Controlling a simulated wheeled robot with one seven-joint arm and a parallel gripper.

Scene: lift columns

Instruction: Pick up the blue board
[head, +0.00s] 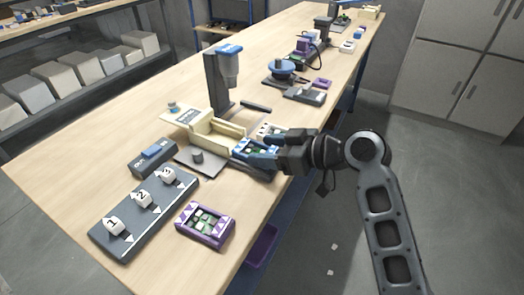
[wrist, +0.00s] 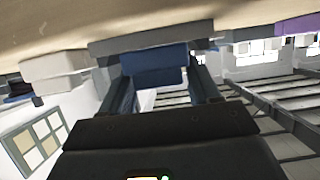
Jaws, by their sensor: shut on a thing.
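The blue board (head: 243,149) is at the right edge of the long wooden table in the head view, beside the beige fixture. It is partly hidden by my gripper (head: 262,152), which reaches in from the right. In the wrist view, the blue board (wrist: 155,62) shows as a dark blue block between the two fingers of my gripper (wrist: 158,82). The fingers are shut on it. I cannot tell whether the board is clear of the surface under it.
A purple board (head: 205,224) lies at the near table edge. A grey tray (head: 148,222) carries white blocks numbered 1, 2 and 3. A beige fixture (head: 222,134) and a column device (head: 213,82) stand behind my gripper. More devices stand farther along the table.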

